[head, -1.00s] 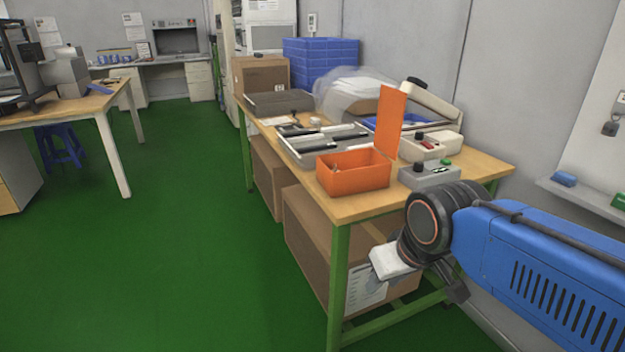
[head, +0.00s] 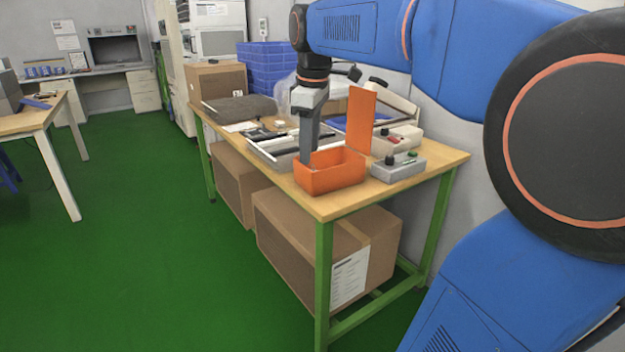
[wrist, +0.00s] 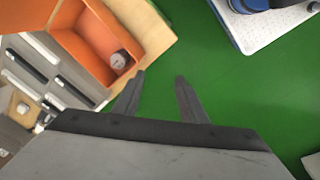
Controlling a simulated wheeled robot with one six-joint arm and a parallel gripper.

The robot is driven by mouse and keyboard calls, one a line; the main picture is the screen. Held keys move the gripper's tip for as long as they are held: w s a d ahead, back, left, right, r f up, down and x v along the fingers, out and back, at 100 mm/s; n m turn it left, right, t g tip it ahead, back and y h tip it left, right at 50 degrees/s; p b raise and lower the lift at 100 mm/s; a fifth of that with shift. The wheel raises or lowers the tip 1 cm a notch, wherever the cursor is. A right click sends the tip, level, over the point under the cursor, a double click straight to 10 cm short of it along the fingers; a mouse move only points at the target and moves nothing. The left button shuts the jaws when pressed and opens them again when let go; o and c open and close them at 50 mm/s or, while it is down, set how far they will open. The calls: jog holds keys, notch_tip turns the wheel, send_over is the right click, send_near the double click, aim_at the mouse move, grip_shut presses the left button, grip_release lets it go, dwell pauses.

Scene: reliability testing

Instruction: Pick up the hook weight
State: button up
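The orange box (head: 343,178) stands at the near end of the wooden table with its lid flap upright. In the wrist view, a small round grey metal piece (wrist: 120,60), which looks like the hook weight, lies inside the box near one corner. The box walls hide it in the head view. My gripper (head: 307,160) points down at the left side of the box, close to its rim. In the wrist view my gripper (wrist: 158,82) has its two fingers apart with nothing between them, offset to the right of the box and the weight.
The wooden table (head: 330,208) also holds a grey control box (head: 398,168) with knobs right of the orange box, and a tray of dark and white bars (wrist: 45,65) beside it. Cardboard boxes (head: 300,240) stand below. Green floor is open to the left.

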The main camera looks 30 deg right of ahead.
jog(key=w+d+r+n+g, duration=0.2)
jog(key=w+d+r+n, duration=0.25)
jog(key=w+d, duration=0.45)
jog(key=f, duration=0.3)
jog(key=a+f, duration=0.1)
jog(key=f, duration=0.7)
jog(key=shift+w+a+f, duration=0.15)
jog(key=shift+w+f, duration=0.1)
jog(key=shift+w, duration=0.15)
jog(key=shift+m, duration=0.25)
jog(key=shift+w+a+f, duration=0.1)
jog(key=shift+f, duration=1.3)
jog(key=shift+w+a+f, duration=0.1)
jog(key=shift+f, duration=1.25)
jog(key=shift+c, duration=0.6)
grip_shut()
